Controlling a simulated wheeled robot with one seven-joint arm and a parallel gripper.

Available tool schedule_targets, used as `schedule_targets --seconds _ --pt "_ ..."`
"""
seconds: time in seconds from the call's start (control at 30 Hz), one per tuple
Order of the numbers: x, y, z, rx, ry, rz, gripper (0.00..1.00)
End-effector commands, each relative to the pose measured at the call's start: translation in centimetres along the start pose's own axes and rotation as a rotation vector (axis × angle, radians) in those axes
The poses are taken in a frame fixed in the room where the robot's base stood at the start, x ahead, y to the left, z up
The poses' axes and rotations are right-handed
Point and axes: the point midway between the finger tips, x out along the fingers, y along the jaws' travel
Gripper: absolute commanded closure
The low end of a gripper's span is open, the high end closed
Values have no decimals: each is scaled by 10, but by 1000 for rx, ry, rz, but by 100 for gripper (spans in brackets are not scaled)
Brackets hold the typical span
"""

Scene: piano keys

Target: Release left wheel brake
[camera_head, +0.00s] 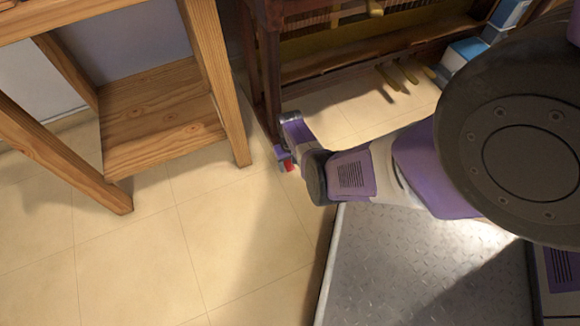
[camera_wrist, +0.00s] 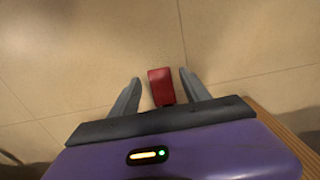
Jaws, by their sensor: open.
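A small red brake lever (camera_head: 288,166) shows low at the piano's left front leg in the head view. In the wrist view the red lever (camera_wrist: 161,87) lies between my two grey fingers. My gripper (camera_wrist: 160,77) is open, with one finger on each side of the lever. A gap shows on both sides, so the fingers do not appear to grip it. The wheel itself is hidden or too small to make out.
The wooden piano frame (camera_head: 268,75) stands just behind the lever, with pedals (camera_head: 408,72) to the right. A wooden table with a lower shelf (camera_head: 160,120) stands close on the left. Bare tiled floor (camera_head: 200,240) lies in front.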

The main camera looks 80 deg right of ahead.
Motion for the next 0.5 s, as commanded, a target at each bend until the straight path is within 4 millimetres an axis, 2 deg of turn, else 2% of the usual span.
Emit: schedule_targets --seconds 0.33,0.5 --pt "2 0 0 0 0 0 47" --pt "3 0 0 0 0 0 81"
